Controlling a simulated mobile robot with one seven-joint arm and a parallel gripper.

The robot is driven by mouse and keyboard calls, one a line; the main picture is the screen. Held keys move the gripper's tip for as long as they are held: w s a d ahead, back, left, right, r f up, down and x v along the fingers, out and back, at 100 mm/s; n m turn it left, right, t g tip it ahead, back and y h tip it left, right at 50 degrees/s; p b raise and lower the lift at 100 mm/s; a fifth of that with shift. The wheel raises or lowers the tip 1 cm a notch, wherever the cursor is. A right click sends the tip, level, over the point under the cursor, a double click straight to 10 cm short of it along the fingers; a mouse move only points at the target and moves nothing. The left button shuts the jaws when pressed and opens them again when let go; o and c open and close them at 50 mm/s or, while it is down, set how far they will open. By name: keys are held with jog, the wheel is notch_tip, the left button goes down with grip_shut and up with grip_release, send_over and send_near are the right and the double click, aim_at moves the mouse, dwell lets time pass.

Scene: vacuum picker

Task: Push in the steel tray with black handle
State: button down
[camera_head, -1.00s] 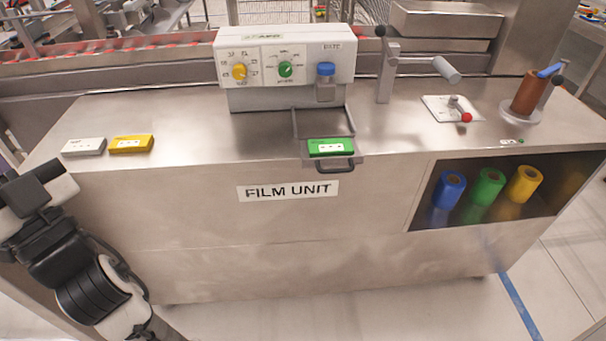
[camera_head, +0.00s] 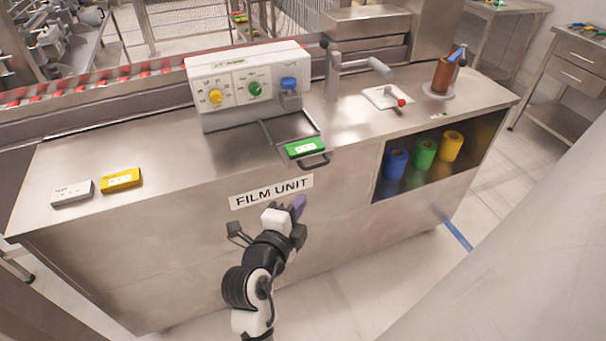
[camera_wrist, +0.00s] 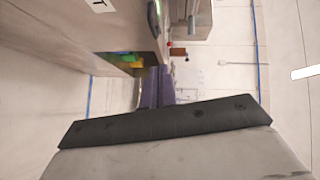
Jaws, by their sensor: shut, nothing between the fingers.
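The steel tray (camera_head: 290,133) sticks out of the front of the white machine (camera_head: 249,86) on the steel counter. A green block (camera_head: 305,147) lies on its outer end, and its black handle (camera_head: 314,162) hangs past the counter's front edge. My gripper (camera_head: 299,205), with purple fingers, is below and in front of the handle, near the FILM UNIT label, and is apart from the tray. In the wrist view the purple fingers (camera_wrist: 155,87) are shut and empty. The black handle (camera_wrist: 154,19) shows near the top of the wrist view.
A white block (camera_head: 72,193) and a yellow block (camera_head: 121,180) lie at the counter's left. A lever stand (camera_head: 333,78), a plate with a red-knobbed lever (camera_head: 388,98) and a brown roll (camera_head: 442,75) stand right. Coloured rolls (camera_head: 425,154) sit in the open bay.

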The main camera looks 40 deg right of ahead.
jog(key=shift+m+g, duration=0.4)
jog(key=d+b, duration=0.1)
jog(key=b, duration=0.1)
jog(key=d+f+b, duration=0.1)
jog(key=d+b, duration=0.1)
jog(key=b, duration=0.1)
jog(key=w+d+b, duration=0.1)
jog(key=b, duration=0.1)
jog(key=shift+w+d+f, duration=0.1)
jog(key=shift+d+f, duration=0.1)
jog(key=shift+f, duration=0.1)
jog(key=b, duration=0.5)
jog(key=shift+w+d+f+b, duration=0.1)
jog(key=shift+d+b, duration=0.2)
jog(key=shift+b, duration=0.05)
jog(key=w+d+f+p, duration=0.1)
jog(key=w+d+p, duration=0.2)
jog(key=w+d, duration=0.2)
jog(key=shift+w, duration=0.65)
jog(key=shift+w+d, duration=0.1)
